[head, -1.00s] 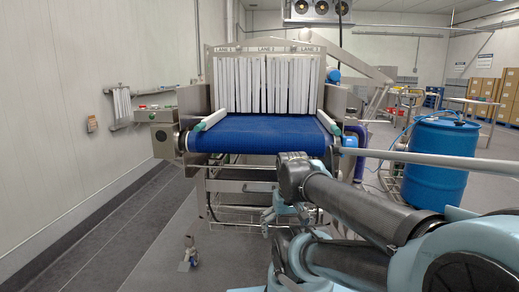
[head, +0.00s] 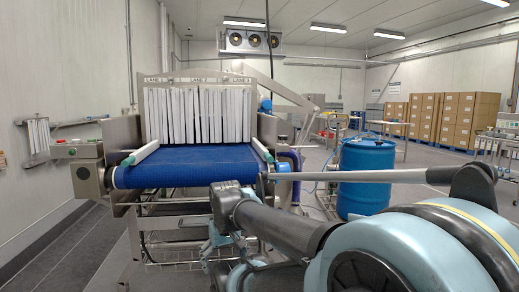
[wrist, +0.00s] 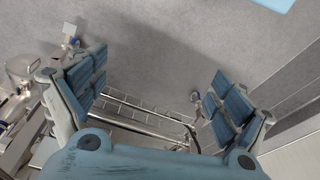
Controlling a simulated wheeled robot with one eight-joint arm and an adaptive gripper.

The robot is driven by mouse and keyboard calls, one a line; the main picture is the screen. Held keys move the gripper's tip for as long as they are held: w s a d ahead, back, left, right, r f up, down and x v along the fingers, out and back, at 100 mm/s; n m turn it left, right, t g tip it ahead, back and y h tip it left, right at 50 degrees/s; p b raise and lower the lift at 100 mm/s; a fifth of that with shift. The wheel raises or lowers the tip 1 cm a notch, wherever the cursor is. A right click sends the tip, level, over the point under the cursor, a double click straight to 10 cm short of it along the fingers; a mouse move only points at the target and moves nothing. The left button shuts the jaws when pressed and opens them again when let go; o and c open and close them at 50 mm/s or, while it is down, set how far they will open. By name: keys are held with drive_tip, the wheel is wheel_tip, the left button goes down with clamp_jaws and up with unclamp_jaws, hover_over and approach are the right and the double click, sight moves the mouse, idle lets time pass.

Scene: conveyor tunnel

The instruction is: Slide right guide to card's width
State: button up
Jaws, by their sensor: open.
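The right guide (head: 262,149) is a pale rail with a green end along the right edge of the blue conveyor belt (head: 190,168). The matching left guide (head: 145,153) lies along the left edge, and the belt between them looks bare. I cannot make out a card with a readable width. My gripper (wrist: 158,95) is open and empty in the wrist view, its blue-padded fingers wide apart over the floor and a wire rack. In the head view my gripper (head: 225,245) hangs low in front of the belt, partly hidden by my arm, apart from the right guide.
White strip curtains (head: 200,115) hang at the tunnel mouth under lane labels. A steel box (head: 87,175) sits at the belt's left front. A blue drum (head: 365,178) stands to the right. Stacked cartons (head: 450,120) are farther back. Floor at left is clear.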

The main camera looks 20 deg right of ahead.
drive_tip(key=r, duration=0.2)
drive_tip(key=w+r, duration=0.1)
drive_tip(key=r, duration=0.1)
drive_tip(key=shift+d, duration=0.4)
drive_tip(key=c, duration=0.8)
wheel_tip(320, 180, up, 44)
drive_tip(key=f+m+g+h, duration=0.1)
drive_tip(key=m+g+h, duration=0.1)
drive_tip(key=m+g, duration=0.1)
hover_over(268, 154)
drive_tip(key=a, duration=0.4)
drive_tip(key=shift+c, duration=0.2)
drive_tip(key=d+f, duration=0.1)
drive_tip(key=f, duration=0.4)
drive_tip(key=d+f, duration=0.1)
drive_tip(key=f, duration=0.5)
drive_tip(key=d+f, duration=0.1)
drive_tip(key=f, duration=0.4)
drive_tip(key=shift+s+d+f, duration=0.15)
drive_tip(key=shift+d+f, duration=0.1)
drive_tip(key=shift+d, duration=0.05)
clamp_jaws()
